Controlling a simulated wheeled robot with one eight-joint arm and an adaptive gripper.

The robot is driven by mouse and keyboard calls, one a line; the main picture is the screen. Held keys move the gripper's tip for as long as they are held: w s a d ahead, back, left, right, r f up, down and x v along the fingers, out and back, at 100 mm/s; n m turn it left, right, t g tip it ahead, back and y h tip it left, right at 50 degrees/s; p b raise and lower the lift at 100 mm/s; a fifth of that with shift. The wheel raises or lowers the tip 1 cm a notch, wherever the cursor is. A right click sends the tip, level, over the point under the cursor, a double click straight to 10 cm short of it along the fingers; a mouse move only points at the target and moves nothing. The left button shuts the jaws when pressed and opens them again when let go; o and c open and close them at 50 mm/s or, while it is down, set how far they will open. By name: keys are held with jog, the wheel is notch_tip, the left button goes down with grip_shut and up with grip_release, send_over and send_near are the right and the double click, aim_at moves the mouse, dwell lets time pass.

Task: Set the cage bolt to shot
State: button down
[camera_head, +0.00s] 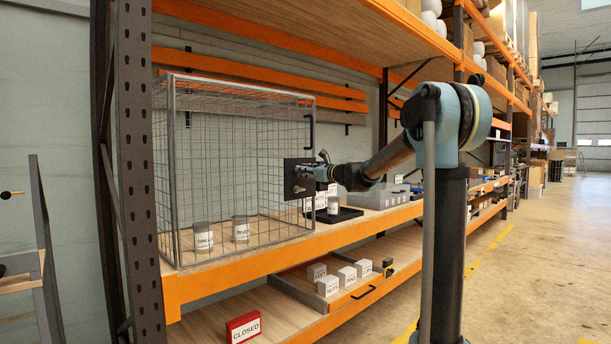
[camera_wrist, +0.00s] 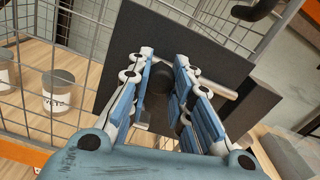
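The wire cage (camera_head: 173,140) stands on the wooden shelf, with a dark square plate (camera_head: 291,182) on its right front side. The plate also shows in the wrist view (camera_wrist: 130,42), with a dark round knob (camera_wrist: 160,86) on it and a silver rod (camera_wrist: 218,89) extending to the right. I take the rod and knob to be the bolt; its setting cannot be read. My gripper (camera_head: 322,172) is at the plate. In the wrist view my gripper (camera_wrist: 168,66) has its fingers apart, with the knob showing in the gap; contact cannot be told.
Two labelled jars (camera_head: 203,237) (camera_head: 241,229) stand inside the cage. A black tray (camera_head: 343,214) with a jar and a grey box (camera_head: 376,199) sit to its right. Below are a drawer (camera_head: 345,297) with several blocks and a red CLOSED sign (camera_head: 243,327). A black handle (camera_wrist: 256,8) is near the plate.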

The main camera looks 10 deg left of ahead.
jog(key=shift+d, duration=0.1)
jog(key=w+d, duration=0.3)
jog(key=w, duration=0.1)
jog(key=shift+w+d, duration=0.2)
jog(key=shift+d, duration=0.2)
